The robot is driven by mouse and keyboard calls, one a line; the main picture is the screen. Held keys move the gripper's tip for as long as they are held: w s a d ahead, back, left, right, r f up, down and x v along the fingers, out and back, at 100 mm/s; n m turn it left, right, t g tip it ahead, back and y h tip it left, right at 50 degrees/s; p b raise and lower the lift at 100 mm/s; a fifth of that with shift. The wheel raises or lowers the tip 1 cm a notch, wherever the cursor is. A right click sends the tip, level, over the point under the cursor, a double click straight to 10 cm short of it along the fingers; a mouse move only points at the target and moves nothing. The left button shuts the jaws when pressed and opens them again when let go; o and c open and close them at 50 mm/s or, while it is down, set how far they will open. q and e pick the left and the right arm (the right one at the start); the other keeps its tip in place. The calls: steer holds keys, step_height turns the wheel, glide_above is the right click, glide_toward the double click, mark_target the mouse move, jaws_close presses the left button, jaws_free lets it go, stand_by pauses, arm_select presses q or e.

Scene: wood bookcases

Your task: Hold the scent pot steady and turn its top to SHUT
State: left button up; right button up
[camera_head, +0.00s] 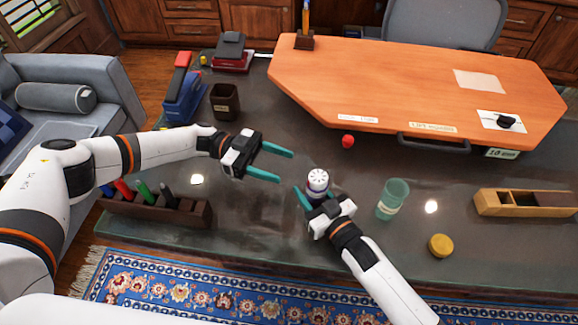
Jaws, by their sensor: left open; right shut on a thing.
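The scent pot (318,182) is a small round pot with a white top that has dark marks around it. It stands near the middle of the dark table. My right gripper (315,196) is shut on the pot's body from the front, and its fingers hide part of the lower body. My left gripper (286,164) is open and empty, to the left of the pot, with its teal fingers pointing right and apart from the top. Any SHUT lettering on the top is too small to read.
A green translucent cup (393,199) stands right of the pot. A yellow round lid (441,245), a wooden box (528,203) and a red ball-like thing (348,141) are nearby. A pen rack (160,213) sits at left. An orange board (420,85) covers the back.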

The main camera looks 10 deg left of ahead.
stand_by(0.3)
steer(key=o, duration=1.2)
